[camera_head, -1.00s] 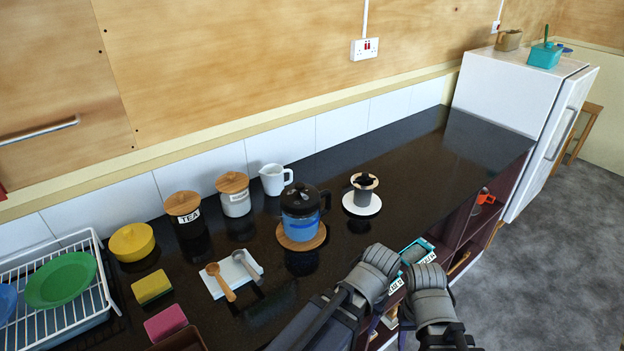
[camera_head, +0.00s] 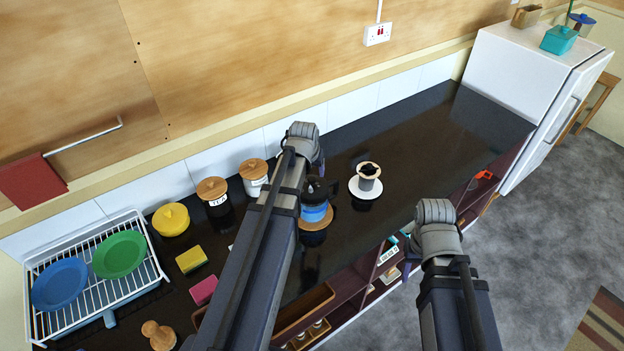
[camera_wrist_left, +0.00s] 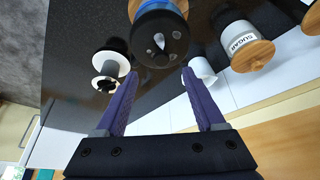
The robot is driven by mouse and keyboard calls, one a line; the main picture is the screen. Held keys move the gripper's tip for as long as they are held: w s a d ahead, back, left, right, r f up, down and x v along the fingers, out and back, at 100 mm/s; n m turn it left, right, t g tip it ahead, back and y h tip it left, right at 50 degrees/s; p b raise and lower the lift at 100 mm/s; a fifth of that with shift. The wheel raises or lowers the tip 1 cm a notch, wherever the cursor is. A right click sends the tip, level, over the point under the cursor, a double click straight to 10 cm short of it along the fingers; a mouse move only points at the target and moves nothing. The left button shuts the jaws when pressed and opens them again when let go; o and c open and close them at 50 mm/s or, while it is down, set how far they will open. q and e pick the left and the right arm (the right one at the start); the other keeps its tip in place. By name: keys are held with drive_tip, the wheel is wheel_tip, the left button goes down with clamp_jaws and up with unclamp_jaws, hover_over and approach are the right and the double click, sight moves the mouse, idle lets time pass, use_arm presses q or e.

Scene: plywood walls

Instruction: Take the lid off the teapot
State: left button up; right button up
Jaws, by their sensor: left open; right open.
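The teapot (camera_head: 315,213) is blue with a black top and stands on a round wooden trivet (camera_head: 318,238), partly hidden by my left arm. In the left wrist view the teapot's black lid (camera_wrist_left: 150,28) shows from above, with a small pale highlight at its middle. My left gripper (camera_wrist_left: 157,74) is open and empty. Its two fingers point toward the teapot, apart from the lid, which is on the pot. In the head view my left wrist is above and just left of the teapot.
A cup-like holder on a white saucer (camera_head: 354,191) stands right of the teapot. A TEA jar (camera_head: 217,204) and a SUGAR jar (camera_wrist_left: 238,38) stand behind left, near a white jug (camera_wrist_left: 201,71). A dish rack (camera_head: 140,285) is left. The counter's right part (camera_head: 450,130) is clear.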

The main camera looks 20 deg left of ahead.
sight(312, 179)
use_arm(q)
drive_tip(key=shift+b+x, duration=1.15)
drive_tip(key=b+x, duration=0.5)
drive_tip(key=shift+w+a+f, duration=0.2)
drive_tip(key=shift+w+f, duration=0.05)
drive_tip(key=shift+w, duration=0.1)
drive_tip(key=shift+r, duration=0.1)
clamp_jaws()
